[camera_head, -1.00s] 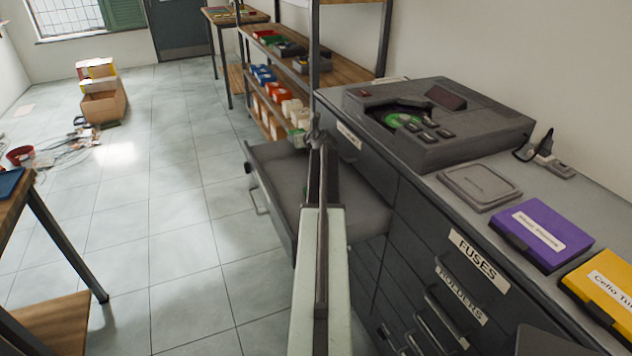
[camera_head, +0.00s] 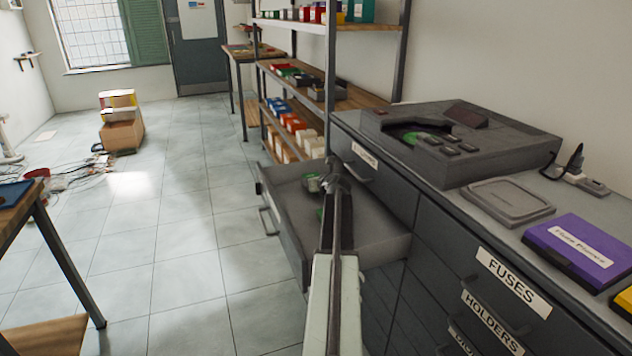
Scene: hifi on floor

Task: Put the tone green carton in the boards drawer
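My gripper (camera_head: 336,172) is at the end of my arm, over the open grey drawer (camera_head: 372,243), seen from behind. Its fingers are too small and overlapped to show whether they are open. A small grey-green object (camera_head: 312,183) shows just left of the gripper, over or in the drawer. A green patch (camera_head: 319,213) shows lower, beside my arm, mostly hidden by it. I cannot tell whether either is the tone green carton, or whether the gripper touches it. The open drawer's own label is not visible.
The grey cabinet has closed drawers labelled FUSES (camera_head: 512,282) and HOLDERS (camera_head: 490,322). On top are a grey machine (camera_head: 455,140), a flat grey case (camera_head: 508,201) and a purple case (camera_head: 580,248). A shelf rack (camera_head: 372,97) stands behind the drawer. The tiled floor at left is mostly clear.

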